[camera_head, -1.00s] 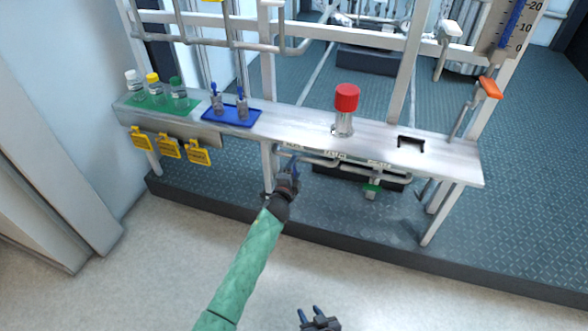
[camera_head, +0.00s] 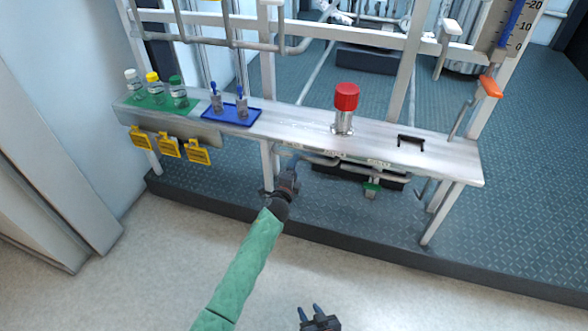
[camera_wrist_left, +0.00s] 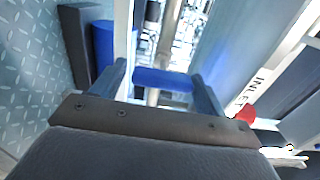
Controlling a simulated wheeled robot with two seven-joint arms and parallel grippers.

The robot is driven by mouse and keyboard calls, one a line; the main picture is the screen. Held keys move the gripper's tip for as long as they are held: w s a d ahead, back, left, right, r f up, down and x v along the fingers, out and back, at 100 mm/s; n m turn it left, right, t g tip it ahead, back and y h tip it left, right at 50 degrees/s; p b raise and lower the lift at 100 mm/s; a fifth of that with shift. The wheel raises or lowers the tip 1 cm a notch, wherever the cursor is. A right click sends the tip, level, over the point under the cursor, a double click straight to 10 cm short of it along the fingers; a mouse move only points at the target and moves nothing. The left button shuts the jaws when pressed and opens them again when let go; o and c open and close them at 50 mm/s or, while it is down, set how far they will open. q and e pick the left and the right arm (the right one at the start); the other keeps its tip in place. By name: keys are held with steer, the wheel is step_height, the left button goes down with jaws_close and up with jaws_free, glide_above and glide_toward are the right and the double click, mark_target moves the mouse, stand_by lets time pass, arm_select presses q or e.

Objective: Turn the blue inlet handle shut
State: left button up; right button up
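The blue inlet handle (camera_wrist_left: 162,79) shows in the left wrist view as a short blue bar across the gap between my left gripper's fingers (camera_wrist_left: 162,84). The fingers stand apart, one near each end of the bar; I cannot tell whether they touch it. In the head view my left gripper (camera_head: 289,175) is below the front edge of the bench, by the pipes, and largely hides the handle. My right gripper (camera_head: 317,312) is at the bottom edge of the head view, fingers apart and empty.
The steel bench (camera_head: 290,126) overhangs the pipes. A green handle (camera_head: 371,187) hangs to the right of my left gripper. A bench leg (camera_head: 267,160) stands close by. The wrist view shows an INLET label (camera_wrist_left: 250,90) and a red part (camera_wrist_left: 246,114). The floor in front is clear.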

arm_select(q)
steer(key=shift+o, duration=0.2)
arm_select(e)
steer(key=shift+w, duration=0.1)
arm_select(q)
steer(key=shift+s+a, duration=0.1)
steer(key=shift+s, duration=0.15)
steer(key=v, duration=0.7)
steer(key=shift+p, duration=0.3)
arm_select(e)
steer(key=s+f+g, duration=0.2)
steer(key=s+f, duration=0.3)
steer(key=shift+d+f, duration=0.3)
steer(key=shift+f, duration=0.05)
arm_select(q)
steer(key=shift+r, duration=0.1)
arm_select(e)
steer(key=shift+w, duration=0.15)
